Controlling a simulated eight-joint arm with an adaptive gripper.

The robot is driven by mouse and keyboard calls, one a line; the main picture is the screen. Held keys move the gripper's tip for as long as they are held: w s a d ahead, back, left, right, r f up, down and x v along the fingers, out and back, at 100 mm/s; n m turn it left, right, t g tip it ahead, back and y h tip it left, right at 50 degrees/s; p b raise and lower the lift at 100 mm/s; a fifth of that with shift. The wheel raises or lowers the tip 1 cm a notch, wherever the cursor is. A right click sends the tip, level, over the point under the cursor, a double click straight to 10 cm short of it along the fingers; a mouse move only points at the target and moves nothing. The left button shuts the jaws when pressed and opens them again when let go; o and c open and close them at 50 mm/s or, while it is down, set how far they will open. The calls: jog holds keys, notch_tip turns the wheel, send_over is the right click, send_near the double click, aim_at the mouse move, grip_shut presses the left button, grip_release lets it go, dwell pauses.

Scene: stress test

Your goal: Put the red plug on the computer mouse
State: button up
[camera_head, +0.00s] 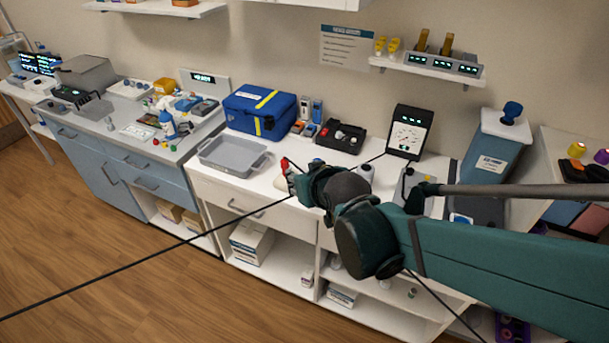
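My arm reaches in from the right over the white counter, and its end, my gripper (304,187), is above the counter's front part. The fingers are hidden or too small to make out, so I cannot tell whether they are open or shut. A small red item (285,164), possibly the red plug, shows just left of and beyond the arm's end. I cannot tell whether it touches the gripper. I cannot pick out the computer mouse; a small white object (365,172) partly behind the arm is too unclear to name.
A grey tray (233,154) stands left of my gripper. A blue-grey container (490,152) stands at right. Dark cables cross the view. The floor at left is clear.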

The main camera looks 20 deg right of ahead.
jog(key=s+r+g, duration=0.3)
jog(key=s+r, duration=0.1)
jog(key=s, duration=1.1)
jog(key=shift+g, duration=0.3)
dwell(0.7)
